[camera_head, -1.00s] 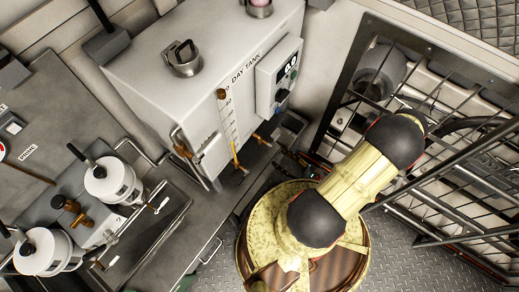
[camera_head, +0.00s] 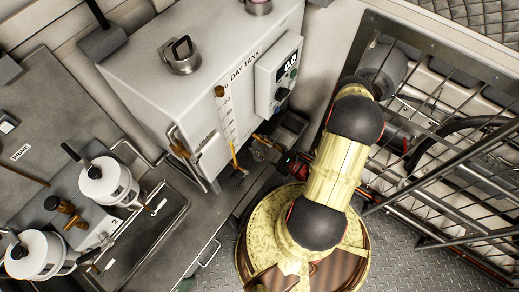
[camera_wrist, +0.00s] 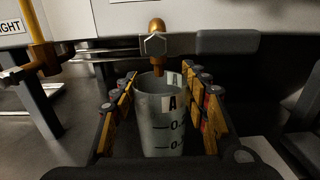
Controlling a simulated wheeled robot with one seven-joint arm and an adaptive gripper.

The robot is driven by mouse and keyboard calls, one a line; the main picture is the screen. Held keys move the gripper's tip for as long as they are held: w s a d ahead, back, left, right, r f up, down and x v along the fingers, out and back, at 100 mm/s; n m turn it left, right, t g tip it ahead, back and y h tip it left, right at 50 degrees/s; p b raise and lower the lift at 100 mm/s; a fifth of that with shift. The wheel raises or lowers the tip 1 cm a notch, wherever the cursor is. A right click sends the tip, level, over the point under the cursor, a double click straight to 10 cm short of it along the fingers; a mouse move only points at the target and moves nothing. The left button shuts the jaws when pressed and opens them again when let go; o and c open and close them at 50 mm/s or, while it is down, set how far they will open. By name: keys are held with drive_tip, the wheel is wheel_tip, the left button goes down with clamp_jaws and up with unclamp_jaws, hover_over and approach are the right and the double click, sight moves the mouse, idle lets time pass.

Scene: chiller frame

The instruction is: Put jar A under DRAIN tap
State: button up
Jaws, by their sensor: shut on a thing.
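Jar A (camera_wrist: 160,125) is a grey, open-topped measuring jar with an "A" label and level marks. It stands upright between the orange-padded fingers of my gripper (camera_wrist: 162,80), which is shut on it. A brass tap (camera_wrist: 156,45) is just beyond the jar, its spout pointing down at or just behind the far rim; I cannot tell whether it is over the opening. This looks like the brass tap (camera_head: 264,141) low on the day tank's front; no DRAIN label is readable. In the head view my gripper (camera_head: 290,163) is partly seen near this tap, and the jar cannot be made out.
The white day tank (camera_head: 205,85) has a sight gauge (camera_head: 228,125) and a display box (camera_head: 281,78). A second brass fitting (camera_wrist: 40,55) stands left of the jar. A dark metal cage frame (camera_head: 440,60) is to the right. White canisters (camera_head: 105,182) stand at the left.

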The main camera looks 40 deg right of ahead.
sight(265, 153)
drive_tip(key=shift+f+b, duration=0.8)
drive_tip(key=shift+f, duration=0.9)
drive_tip(key=shift+f, duration=0.1)
drive_tip(key=o, duration=1.2)
drive_tip(key=shift+o, duration=0.3)
drive_tip(key=shift+s+d, duration=0.1)
drive_tip(key=shift+s, duration=0.1)
drive_tip(key=p+v, duration=0.2)
drive_tip(key=v, duration=0.9)
drive_tip(key=shift+s, duration=0.35)
